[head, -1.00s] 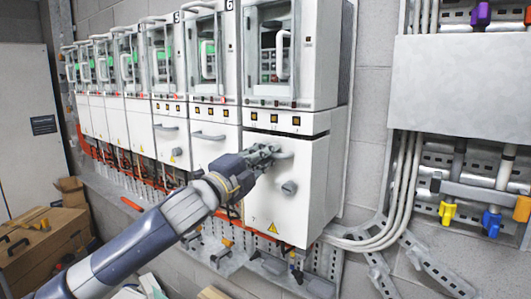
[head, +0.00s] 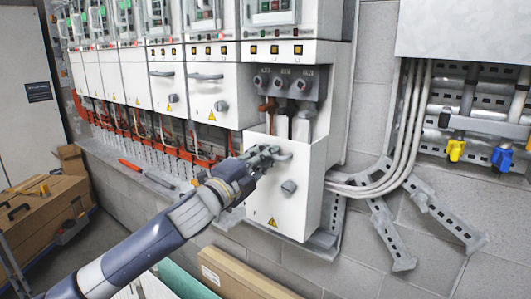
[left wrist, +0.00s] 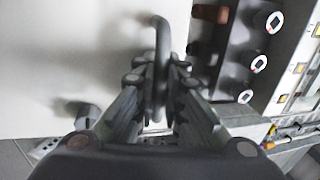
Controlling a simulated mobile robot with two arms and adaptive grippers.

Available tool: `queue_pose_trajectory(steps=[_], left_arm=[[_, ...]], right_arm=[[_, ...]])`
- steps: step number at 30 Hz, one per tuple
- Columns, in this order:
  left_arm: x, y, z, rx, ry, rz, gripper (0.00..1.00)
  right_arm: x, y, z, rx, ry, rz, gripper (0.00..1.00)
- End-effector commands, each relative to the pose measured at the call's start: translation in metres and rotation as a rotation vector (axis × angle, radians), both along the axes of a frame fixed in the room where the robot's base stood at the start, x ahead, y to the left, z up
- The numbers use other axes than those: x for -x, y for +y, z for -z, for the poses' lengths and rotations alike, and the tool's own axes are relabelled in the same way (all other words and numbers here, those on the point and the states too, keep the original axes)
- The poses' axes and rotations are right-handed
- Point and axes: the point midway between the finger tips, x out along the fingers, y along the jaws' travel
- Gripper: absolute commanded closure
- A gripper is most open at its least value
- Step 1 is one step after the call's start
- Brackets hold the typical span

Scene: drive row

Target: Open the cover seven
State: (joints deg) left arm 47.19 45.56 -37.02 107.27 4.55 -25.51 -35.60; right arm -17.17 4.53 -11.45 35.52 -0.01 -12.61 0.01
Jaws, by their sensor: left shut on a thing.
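The white cover seven (head: 300,210) hangs lowered at the bottom of the rightmost cabinet, with a grey knob (head: 289,187) and a yellow warning triangle on it. Above it the compartment (head: 292,82) is exposed, showing grey terminals and brown and dark bars. My left gripper (head: 268,153) is shut on the cover's grey handle (head: 284,155). In the left wrist view the handle (left wrist: 160,40) runs between the fingers of the gripper (left wrist: 158,78), with the white cover (left wrist: 75,50) behind. My right gripper is not in view.
A row of similar cabinets with shut white covers (head: 218,95) runs left. Grey cables (head: 395,145) and metal brackets (head: 440,215) are on the wall to the right. Cardboard boxes (head: 45,215) stand at lower left, and a long box (head: 245,275) lies below.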

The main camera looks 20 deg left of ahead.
Motion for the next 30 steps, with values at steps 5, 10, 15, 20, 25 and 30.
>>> queue_pose_trajectory(steps=[5, 10, 15, 20, 25, 30], left_arm=[[0.000, 0.000, 0.000, 0.001, 0.000, 0.001, 1.00], [0.000, 0.000, -0.001, 0.000, 0.000, 0.001, 0.70], [0.000, 0.000, -0.001, 0.000, 0.000, 0.000, 0.70], [0.001, 0.001, 0.000, 0.000, 0.000, 0.000, 0.70], [0.016, 0.007, 0.004, -0.003, 0.001, -0.001, 0.70], [0.045, 0.017, 0.011, -0.004, 0.003, -0.001, 0.70]], right_arm=[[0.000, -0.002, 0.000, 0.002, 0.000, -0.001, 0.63], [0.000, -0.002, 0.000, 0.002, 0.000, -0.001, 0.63], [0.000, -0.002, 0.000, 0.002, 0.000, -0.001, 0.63], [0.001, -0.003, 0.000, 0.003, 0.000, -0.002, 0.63], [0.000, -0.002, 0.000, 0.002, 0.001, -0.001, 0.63], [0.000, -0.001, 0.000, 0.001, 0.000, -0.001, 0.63]])
